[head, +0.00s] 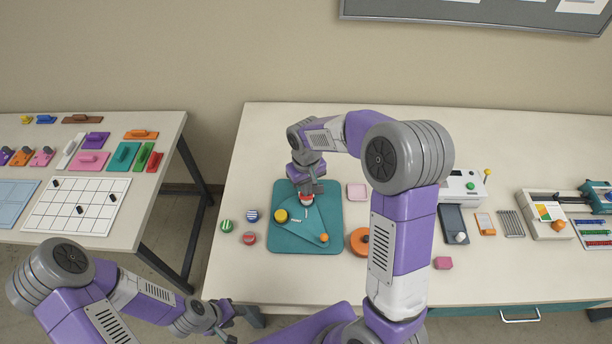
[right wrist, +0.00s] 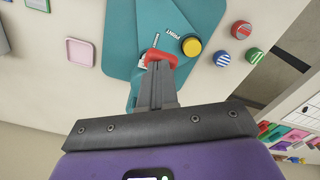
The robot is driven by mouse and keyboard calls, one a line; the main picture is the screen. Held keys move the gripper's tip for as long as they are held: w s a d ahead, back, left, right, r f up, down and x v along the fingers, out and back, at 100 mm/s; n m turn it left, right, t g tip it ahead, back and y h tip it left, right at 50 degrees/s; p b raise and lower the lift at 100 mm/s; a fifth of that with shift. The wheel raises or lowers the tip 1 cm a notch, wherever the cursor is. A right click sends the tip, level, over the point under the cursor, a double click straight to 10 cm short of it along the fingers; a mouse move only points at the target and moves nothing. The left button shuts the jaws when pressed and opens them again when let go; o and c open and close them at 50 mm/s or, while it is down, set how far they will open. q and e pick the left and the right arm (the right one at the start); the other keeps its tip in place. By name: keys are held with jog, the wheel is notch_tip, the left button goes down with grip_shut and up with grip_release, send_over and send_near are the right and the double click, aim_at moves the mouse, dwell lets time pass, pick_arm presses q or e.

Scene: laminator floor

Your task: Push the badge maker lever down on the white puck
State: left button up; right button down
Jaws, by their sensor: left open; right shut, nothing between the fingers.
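The teal badge maker (head: 300,228) lies on the table, with a yellow round piece (head: 281,215) at its left and an orange knob (head: 324,238) at its lower right. Its red lever handle (right wrist: 160,56) shows right at the fingertips of my right gripper (right wrist: 158,68). In the head view this right gripper (head: 306,194) is over the badge maker, pointing down, shut and empty. A small white patch shows beside the red handle; I cannot tell whether it is the white puck, which is otherwise hidden. My left gripper (head: 220,325) is open and empty, low in front of the table.
Striped pucks in green (head: 226,226), blue (head: 252,215) and red (head: 249,238) lie left of the badge maker. A pink tray (head: 357,192) and an orange disc (head: 359,241) are to its right. My right arm crosses the table's middle. The front left of the table is clear.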

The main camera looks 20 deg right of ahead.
jog(key=shift+r+p, duration=2.05)
jog(key=shift+r, duration=0.85)
pick_arm(q)
notch_tip(320, 180, up, 4)
jog(key=shift+r, duration=0.2)
jog(key=shift+s+f, duration=0.1)
pick_arm(e)
jog(key=shift+f, duration=0.1)
